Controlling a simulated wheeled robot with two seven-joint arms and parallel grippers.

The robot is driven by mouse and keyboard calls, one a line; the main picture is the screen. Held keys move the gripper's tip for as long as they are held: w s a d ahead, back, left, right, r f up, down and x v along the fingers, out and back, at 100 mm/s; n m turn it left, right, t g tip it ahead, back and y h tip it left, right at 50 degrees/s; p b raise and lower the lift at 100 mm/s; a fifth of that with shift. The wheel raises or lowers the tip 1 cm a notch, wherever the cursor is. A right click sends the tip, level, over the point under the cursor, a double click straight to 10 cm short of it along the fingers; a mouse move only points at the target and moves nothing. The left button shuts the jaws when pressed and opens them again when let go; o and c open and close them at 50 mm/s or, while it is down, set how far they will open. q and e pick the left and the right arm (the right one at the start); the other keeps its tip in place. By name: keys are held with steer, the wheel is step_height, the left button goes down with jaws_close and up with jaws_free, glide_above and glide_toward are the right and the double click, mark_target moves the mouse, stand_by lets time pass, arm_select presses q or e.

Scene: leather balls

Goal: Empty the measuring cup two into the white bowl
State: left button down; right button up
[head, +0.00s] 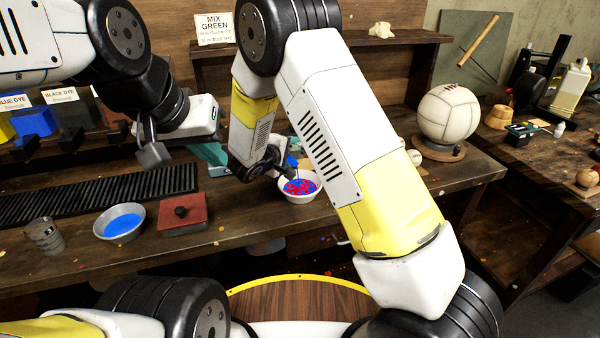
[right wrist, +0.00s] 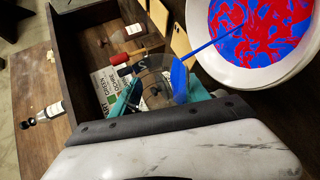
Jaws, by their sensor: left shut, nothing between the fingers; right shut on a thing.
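The white bowl (head: 298,196) stands on the bench and holds mixed red and blue liquid; in the right wrist view its rim (right wrist: 272,88) is at the top right. My right gripper (right wrist: 160,92) is shut on a clear cup (right wrist: 153,88), apparently measuring cup two, tilted beside and above the bowl. Blue liquid (right wrist: 180,82) shows at the cup's lip, and a thin blue line, like a stream, runs from it into the bowl. In the head view the blue (head: 292,161) shows above the bowl. My left gripper (head: 211,153) is shut and empty, left of the bowl.
A black ridged mat (head: 100,192) lies behind. A leather ball (head: 448,113) sits on a round stand at right.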

steer(key=shift+r, duration=0.15)
stand_by(0.7)
steer(key=shift+s+d+m+t, duration=0.1)
steer(key=shift+m+t, duration=0.2)
steer(key=shift+m, duration=0.1)
